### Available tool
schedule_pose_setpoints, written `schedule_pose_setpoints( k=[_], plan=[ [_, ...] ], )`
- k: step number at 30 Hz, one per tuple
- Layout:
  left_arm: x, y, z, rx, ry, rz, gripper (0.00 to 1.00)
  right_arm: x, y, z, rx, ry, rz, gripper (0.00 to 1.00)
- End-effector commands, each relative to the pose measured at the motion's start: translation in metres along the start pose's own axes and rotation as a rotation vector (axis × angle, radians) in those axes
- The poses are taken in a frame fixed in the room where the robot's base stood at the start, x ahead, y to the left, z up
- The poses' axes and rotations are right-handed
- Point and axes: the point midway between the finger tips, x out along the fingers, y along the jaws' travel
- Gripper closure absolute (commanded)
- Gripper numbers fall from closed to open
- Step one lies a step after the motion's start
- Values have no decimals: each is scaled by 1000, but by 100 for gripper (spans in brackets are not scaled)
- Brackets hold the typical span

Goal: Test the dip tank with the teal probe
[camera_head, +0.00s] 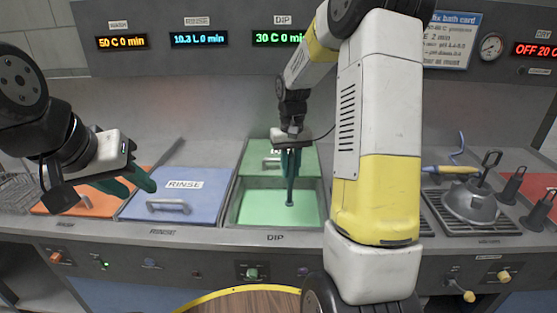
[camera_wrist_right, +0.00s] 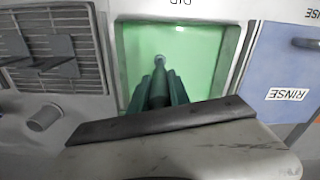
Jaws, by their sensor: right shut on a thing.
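The dip tank (camera_head: 252,208) holds pale green liquid, and its green lid (camera_head: 255,160) lies slid back behind the opening. My right gripper (camera_head: 291,165) is above the tank, pointing down, shut on the teal probe (camera_head: 289,194). The probe is upright, with its grey tip at the green liquid; how deep it sits I cannot tell. In the right wrist view, the probe (camera_wrist_right: 159,80) shows between the teal fingers (camera_wrist_right: 158,97), its tip against the green. My left gripper (camera_head: 127,184) is open and empty above the wash and rinse lids.
The blue rinse lid (camera_head: 200,190) and orange wash lid (camera_head: 100,199) are closed, left of the dip tank. To the right, a grey hood (camera_head: 470,203) and a blue-and-yellow tool (camera_head: 452,169) rest on a grate. Displays line the back panel; the dip one (camera_head: 278,38) reads 30 C.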

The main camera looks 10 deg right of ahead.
Motion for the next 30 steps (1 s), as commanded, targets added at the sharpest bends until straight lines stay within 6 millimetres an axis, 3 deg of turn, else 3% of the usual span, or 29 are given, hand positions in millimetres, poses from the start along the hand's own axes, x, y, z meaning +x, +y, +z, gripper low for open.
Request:
schedule_pose_setpoints(
  k=[8, 30],
  plan=[
    [0, 0, 0, 0, 0, 0, 64, 6, 0, 0, 0, -2, 0, 100],
    [0, 0, 0, 0, 0, 0, 64, 66, 0, 0, 0, -2, 0, 100]
  ],
)
